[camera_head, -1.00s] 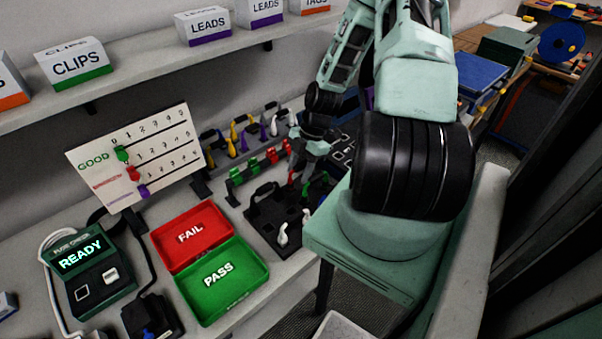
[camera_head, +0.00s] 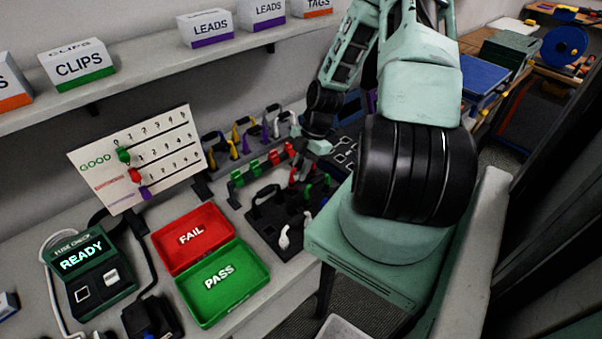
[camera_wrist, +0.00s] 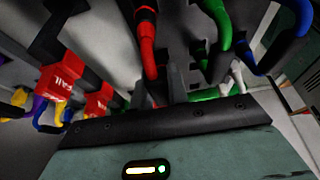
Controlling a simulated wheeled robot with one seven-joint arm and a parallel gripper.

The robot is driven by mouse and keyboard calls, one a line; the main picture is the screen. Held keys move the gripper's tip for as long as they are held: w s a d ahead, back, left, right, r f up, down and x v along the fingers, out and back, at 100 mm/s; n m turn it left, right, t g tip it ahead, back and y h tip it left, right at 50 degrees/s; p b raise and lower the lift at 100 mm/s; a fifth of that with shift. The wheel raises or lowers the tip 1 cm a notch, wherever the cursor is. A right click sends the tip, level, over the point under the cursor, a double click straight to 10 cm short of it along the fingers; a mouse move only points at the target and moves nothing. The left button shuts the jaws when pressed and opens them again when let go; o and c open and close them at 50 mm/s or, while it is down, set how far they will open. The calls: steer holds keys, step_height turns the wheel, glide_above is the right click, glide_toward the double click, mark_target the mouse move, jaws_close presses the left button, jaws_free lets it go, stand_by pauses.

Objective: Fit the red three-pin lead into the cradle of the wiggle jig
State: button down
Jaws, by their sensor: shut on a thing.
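My gripper (camera_head: 303,171) is low over the bench, beside the black holed block, and is shut on the red lead (camera_head: 293,180). In the wrist view the red lead (camera_wrist: 147,35) runs down to the dark front edge of my gripper, which hides its lower end. I cannot see its pins or whether it touches the block. The black block (camera_head: 262,228) also bears white (camera_head: 285,238) and green (camera_head: 309,192) leads. I cannot make out for sure which fixture is the wiggle jig, or its cradle; my arm covers part of the bench there.
Red FAIL (camera_head: 207,261) and green PASS (camera_head: 242,306) trays lie left of the block. Behind it stand green and red clips (camera_head: 274,158) and a rack of coloured leads (camera_head: 247,134). In the wrist view, green (camera_wrist: 217,15) and blue (camera_wrist: 262,62) leads stand close right of the red one.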

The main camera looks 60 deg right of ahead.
step_height(320, 180, up, 8)
steer(key=shift+r+b, duration=0.25)
steer(key=shift+b, duration=0.15)
steer(key=shift+r+p, duration=1.6)
steer(key=shift+p, duration=0.35)
